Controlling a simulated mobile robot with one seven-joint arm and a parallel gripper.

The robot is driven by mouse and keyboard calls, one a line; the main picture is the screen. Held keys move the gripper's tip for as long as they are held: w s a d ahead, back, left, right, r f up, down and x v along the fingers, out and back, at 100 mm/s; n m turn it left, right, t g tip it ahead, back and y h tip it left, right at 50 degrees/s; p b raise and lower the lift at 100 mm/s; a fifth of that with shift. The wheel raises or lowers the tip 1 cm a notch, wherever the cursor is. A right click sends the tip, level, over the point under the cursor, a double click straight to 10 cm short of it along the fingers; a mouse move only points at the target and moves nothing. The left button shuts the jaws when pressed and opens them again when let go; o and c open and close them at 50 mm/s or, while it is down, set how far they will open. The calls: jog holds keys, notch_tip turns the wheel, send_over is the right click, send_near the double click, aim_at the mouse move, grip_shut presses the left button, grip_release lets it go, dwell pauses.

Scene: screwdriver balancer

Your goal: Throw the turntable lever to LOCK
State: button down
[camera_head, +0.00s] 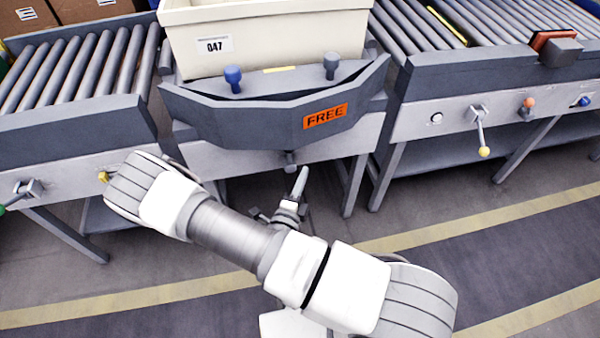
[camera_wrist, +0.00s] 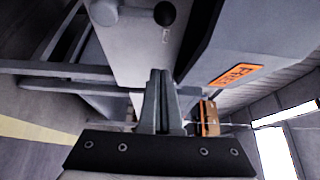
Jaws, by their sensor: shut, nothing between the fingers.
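The turntable (camera_head: 235,118) is the dark grey angled unit in the middle of the head view. Its front carries an orange sign (camera_head: 325,116) reading FREE, which also shows in the wrist view (camera_wrist: 236,75). A dark ball knob (camera_wrist: 164,13) stands at the pale front panel at the top of the wrist view; it looks like the lever's end, and its shaft is not clear. In the head view a small grey fitting (camera_head: 290,157) shows under the turntable's front. My gripper (camera_head: 303,170) is shut and empty, just below that fitting. In the wrist view its fingers (camera_wrist: 160,75) are together, apart from the knob.
A cream bin (camera_head: 268,40) labelled 047 sits on the turntable, behind a blue knob (camera_head: 233,76) and a darker knob (camera_head: 331,62). Roller conveyors flank it. The right one has a yellow-tipped lever (camera_head: 483,148); the left one has a yellow button (camera_head: 103,177). The floor in front is clear.

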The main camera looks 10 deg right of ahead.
aim_at(290, 156)
jog(key=w+b, duration=0.3)
jog(key=w, duration=0.4)
jog(key=shift+w, duration=0.4)
jog(key=shift+a+n+t, duration=0.3)
jog(key=shift+a+n, duration=0.15)
jog(key=shift+n, duration=0.15)
jog(key=shift+a+n+t, duration=0.3)
jog(key=shift+a+n, duration=0.2)
jog(key=shift+n, duration=0.1)
jog(key=a+n, duration=0.1)
jog(key=a+n+t, duration=0.1)
jog(key=a+n, duration=0.1)
jog(key=shift+f+t, duration=0.25)
jog(key=shift+t, duration=0.15)
jog(key=shift+a, duration=0.1)
dwell(0.3)
